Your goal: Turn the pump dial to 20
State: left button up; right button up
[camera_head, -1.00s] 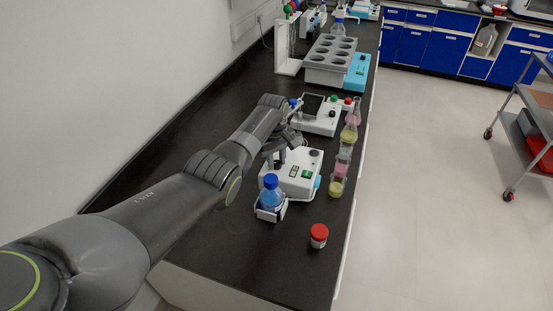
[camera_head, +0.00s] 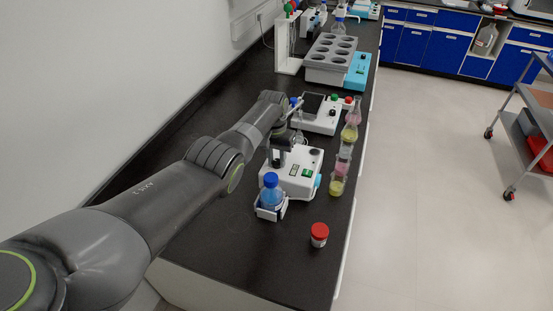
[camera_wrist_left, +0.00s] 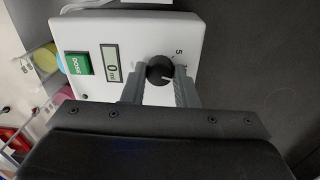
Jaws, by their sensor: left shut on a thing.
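The pump is a white box (camera_head: 290,183) on the black bench in the head view, and it fills the upper left of the left wrist view (camera_wrist_left: 77,34). Its black round dial (camera_wrist_left: 159,70) shows between my left gripper's fingers, with a white pointer line toward the right and a "5" printed above right of it. The display (camera_wrist_left: 112,64) beside it reads 0 ml, next to a green DOSE button (camera_wrist_left: 77,65). My left gripper (camera_wrist_left: 160,84) is shut on the dial. In the head view my left gripper (camera_head: 278,155) is small, over the pump's left part. My right gripper is not in view.
A blue-capped bottle (camera_head: 271,191) stands in a holder in front of the pump. A red-lidded jar (camera_head: 319,235) is nearby. Several flasks (camera_head: 343,166) line the right bench edge. Another white device (camera_head: 318,121) and a grey rack (camera_head: 331,58) stand behind.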

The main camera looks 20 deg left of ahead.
aim_at(276, 160)
pick_arm(q)
jog(key=m+b, duration=0.1)
jog(key=m, duration=0.5)
jog(key=shift+w, duration=0.1)
jog(key=shift+r, duration=0.1)
dwell(0.4)
jog(key=o, duration=1)
notch_tip(276, 160, up, 6)
jog(key=shift+w+a+r, duration=0.1)
jog(key=shift+a, duration=0.05)
jog(key=r+b, duration=0.1)
jog(key=r, duration=0.4)
jog(key=r+b, duration=0.1)
jog(key=r, duration=0.5)
jog(key=shift+w+a, duration=0.15)
jog(key=shift+a, duration=0.05)
